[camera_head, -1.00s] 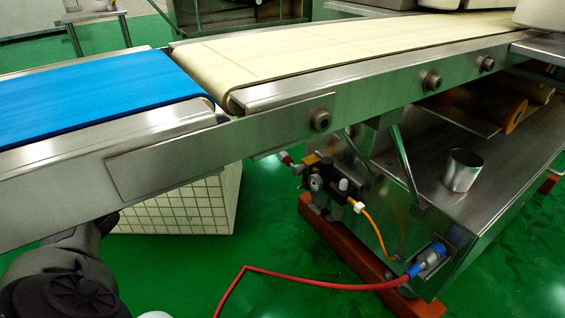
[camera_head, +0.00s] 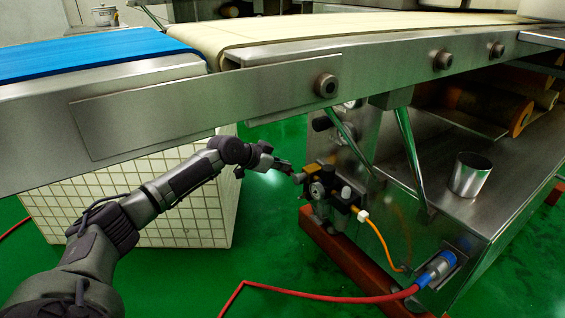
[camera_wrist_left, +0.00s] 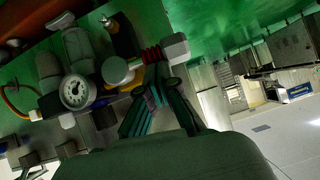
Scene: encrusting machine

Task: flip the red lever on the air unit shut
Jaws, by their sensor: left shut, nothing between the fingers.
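The air unit (camera_head: 322,188) is a dark valve block with round knobs, mounted on the side of the steel machine base. It also shows in the left wrist view with a white gauge (camera_wrist_left: 76,91). A red ribbed part with a grey end, apparently the red lever (camera_wrist_left: 152,55), sticks out from its side. In the head view the lever's red (camera_head: 298,178) is mostly hidden at the fingertips. My left gripper (camera_head: 284,166) is shut and empty, its tips right beside the lever; I cannot tell whether they touch. The right gripper is not in view.
The steel conveyor frame (camera_head: 200,115) runs above my left arm. A white tiled crate (camera_head: 190,215) stands behind the arm. A red hose (camera_head: 320,298) leads to a blue coupling, and an orange tube (camera_head: 378,235) hangs below the unit. Green floor is open between crate and unit.

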